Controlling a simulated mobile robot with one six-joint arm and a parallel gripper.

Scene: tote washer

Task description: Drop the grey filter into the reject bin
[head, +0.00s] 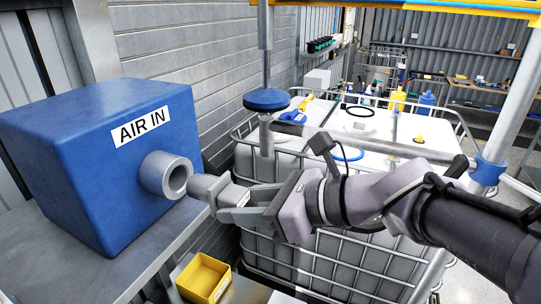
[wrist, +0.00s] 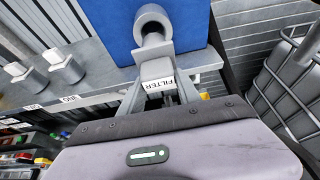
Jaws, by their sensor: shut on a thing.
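The grey filter (head: 208,187) is a small block with a FILTER label, readable in the wrist view (wrist: 157,69). My gripper (head: 232,200) is shut on it, with one finger on each side, as the wrist view shows (wrist: 158,77). The filter's far end is right at the mouth of the round grey port (head: 166,176) on the blue AIR IN box (head: 95,160). I cannot tell whether they touch. A small yellow open bin (head: 203,278) sits below the filter in the head view. Its label is too small to read, so I cannot tell whether it is the reject bin.
The blue box stands on a grey metal bench (head: 110,275). Small grey parts (wrist: 64,67) stand on the bench at left in the wrist view. A caged white tank (head: 330,265) stands right behind my arm. A metal post (head: 266,80) rises behind the gripper.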

